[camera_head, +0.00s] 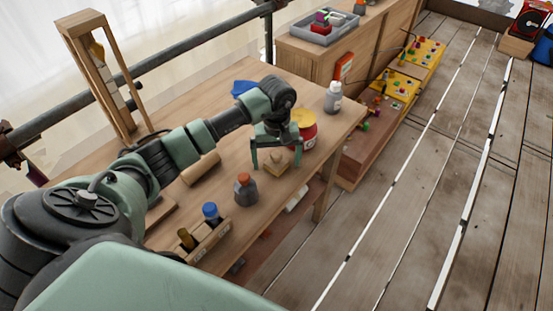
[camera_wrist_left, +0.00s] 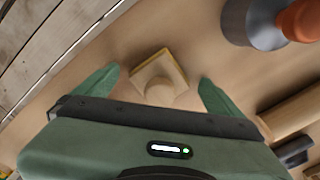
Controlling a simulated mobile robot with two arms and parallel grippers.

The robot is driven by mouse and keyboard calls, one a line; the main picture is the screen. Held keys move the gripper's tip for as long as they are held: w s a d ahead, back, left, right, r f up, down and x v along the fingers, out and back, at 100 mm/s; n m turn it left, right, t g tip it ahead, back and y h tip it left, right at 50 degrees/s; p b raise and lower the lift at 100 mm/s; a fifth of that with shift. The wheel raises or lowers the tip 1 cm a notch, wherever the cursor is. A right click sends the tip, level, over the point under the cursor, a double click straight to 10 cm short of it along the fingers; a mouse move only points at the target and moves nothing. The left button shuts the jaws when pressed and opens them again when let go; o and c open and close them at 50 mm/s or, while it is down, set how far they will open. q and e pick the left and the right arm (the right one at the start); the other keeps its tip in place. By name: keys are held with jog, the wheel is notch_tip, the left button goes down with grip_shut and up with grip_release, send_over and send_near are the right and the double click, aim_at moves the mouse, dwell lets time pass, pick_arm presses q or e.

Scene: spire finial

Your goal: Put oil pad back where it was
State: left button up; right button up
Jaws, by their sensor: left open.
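The oil pad (camera_head: 277,162), a small square yellowish block with a round wooden knob, rests on the wooden workbench (camera_head: 246,185). It also shows in the left wrist view (camera_wrist_left: 160,80), with the knob toward the camera. My left gripper (camera_head: 275,168) is open right over the pad. In the left wrist view its two green fingers (camera_wrist_left: 155,88) stand on either side of the pad, with gaps to both sides. I cannot tell whether the fingertips touch the bench. My right gripper does not show.
A wooden rack (camera_head: 203,243) holds bottles at the front. Bare bench lies around the pad.

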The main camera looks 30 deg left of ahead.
aim_at(277, 154)
pick_arm(q)
jog(key=shift+r, duration=0.3)
notch_tip(277, 154, up, 11)
jog(key=shift+f+b, duration=0.2)
jog(key=shift+b, duration=1.05)
jog(key=shift+r, duration=0.55)
